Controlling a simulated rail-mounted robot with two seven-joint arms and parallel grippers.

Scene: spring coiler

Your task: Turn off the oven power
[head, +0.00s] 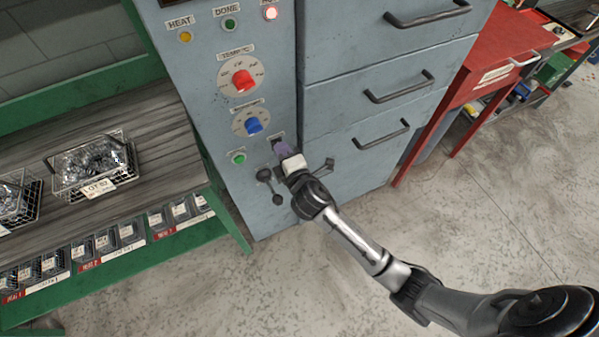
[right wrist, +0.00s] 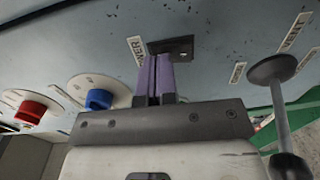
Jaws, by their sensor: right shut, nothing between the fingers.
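The grey-blue oven (head: 270,95) stands in the middle of the head view. My right gripper (head: 281,148) is at the lower part of its control panel, covering most of the power switch there. In the right wrist view, the purple fingers (right wrist: 154,76) are together and empty. Their tips are at the dark switch plate (right wrist: 172,48), beside a label ending in "WER" (right wrist: 137,50). The fingers hide part of the switch, so I cannot tell its position or whether they touch it. My left gripper is not in view.
A red knob (head: 243,80), blue knob (head: 253,125) and green button (head: 238,158) sit on the panel. A black-knobbed lever (head: 265,175) is close to my right gripper.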

